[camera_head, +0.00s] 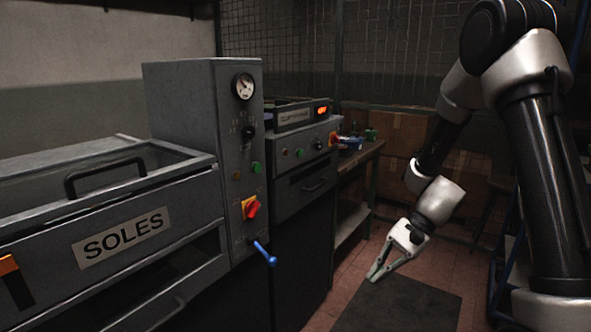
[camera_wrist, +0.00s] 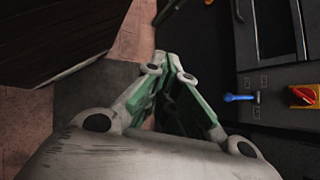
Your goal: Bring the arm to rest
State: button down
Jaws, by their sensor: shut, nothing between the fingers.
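My gripper (camera_head: 376,274) hangs at the end of my arm on the right of the head view, pointing down and to the left above a dark floor mat (camera_head: 400,305). Its green-lined fingers come together at the tips and hold nothing. In the wrist view the fingers (camera_wrist: 166,62) meet near the middle of the picture. The gripper is apart from the machines and touches nothing that I can see.
A grey press labelled SOLES (camera_head: 125,237) fills the left, with a blue lever (camera_head: 265,254) and a red switch (camera_head: 251,207) on its column. A second machine (camera_head: 303,158) and a workbench (camera_head: 360,158) stand behind it. Red floor tiles (camera_head: 445,262) are clear.

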jog(key=s+d+r+n+t+h, duration=0.3)
jog(key=s+d+r, duration=0.4)
jog(key=r, duration=0.4)
jog(key=s+d+r+n+t+h, duration=0.4)
jog(key=s+d+r, duration=0.4)
jog(key=d+r, duration=0.2)
jog(key=shift+r+n+t+h, duration=0.3)
jog(key=shift+r+n+h, duration=0.05)
jog(key=shift+n+h, duration=0.4)
